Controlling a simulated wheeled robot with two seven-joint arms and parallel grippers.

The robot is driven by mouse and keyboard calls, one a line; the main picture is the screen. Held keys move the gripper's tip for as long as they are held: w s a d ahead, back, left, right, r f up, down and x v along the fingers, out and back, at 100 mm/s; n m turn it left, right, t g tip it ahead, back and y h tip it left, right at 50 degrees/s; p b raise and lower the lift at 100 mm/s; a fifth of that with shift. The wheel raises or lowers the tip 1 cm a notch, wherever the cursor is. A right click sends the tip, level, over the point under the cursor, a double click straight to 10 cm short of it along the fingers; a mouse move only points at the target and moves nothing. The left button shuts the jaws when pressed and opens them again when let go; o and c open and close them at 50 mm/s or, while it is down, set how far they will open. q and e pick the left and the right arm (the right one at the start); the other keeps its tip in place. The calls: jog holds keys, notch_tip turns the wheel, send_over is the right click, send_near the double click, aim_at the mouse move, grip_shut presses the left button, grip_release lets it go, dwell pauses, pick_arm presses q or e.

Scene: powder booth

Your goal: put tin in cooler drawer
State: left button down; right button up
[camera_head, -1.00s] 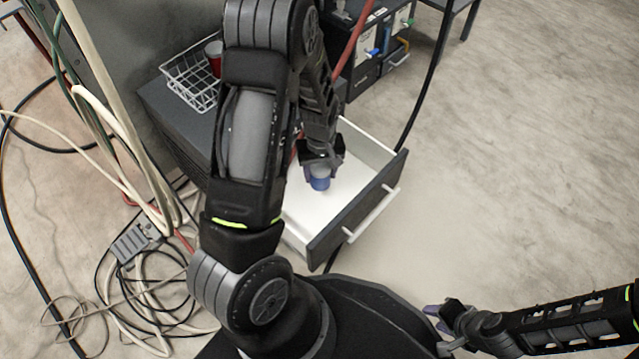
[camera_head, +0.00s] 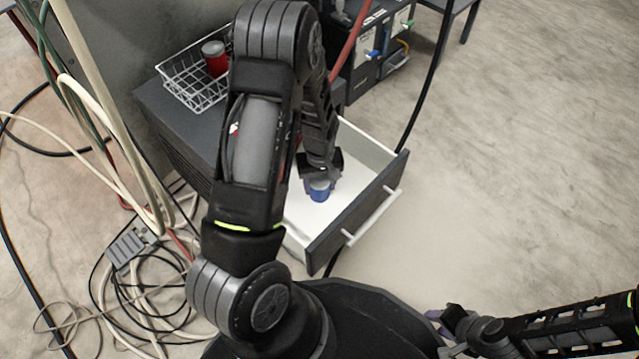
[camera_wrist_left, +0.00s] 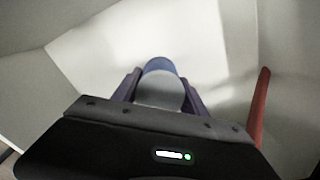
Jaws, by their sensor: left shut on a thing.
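A blue tin (camera_head: 319,191) with a grey lid is between the fingers of my left gripper (camera_head: 320,182), inside the open drawer. In the left wrist view the tin (camera_wrist_left: 160,90) sits between the two fingers (camera_wrist_left: 160,88), with the white drawer interior around it. I cannot tell whether the tin touches the drawer floor. The drawer (camera_head: 352,222) has a white inside, a dark front and a pale bar handle, and is pulled out of a dark cabinet (camera_head: 185,128). My right gripper (camera_head: 437,318) is at the lower right, away from the drawer, and its jaw opening is unclear.
A white wire basket (camera_head: 190,84) with a red tin (camera_head: 215,58) stands on the cabinet. Cables (camera_head: 135,280) lie tangled on the floor at left. Dark boxes (camera_head: 375,45) and a hanging black cable are behind the drawer. The floor at right is clear.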

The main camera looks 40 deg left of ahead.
pick_arm(q)
jog(key=c, duration=0.6)
grip_release()
notch_tip(320, 180, up, 12)
jog(key=p, duration=0.6)
jog(key=shift+r, duration=0.15)
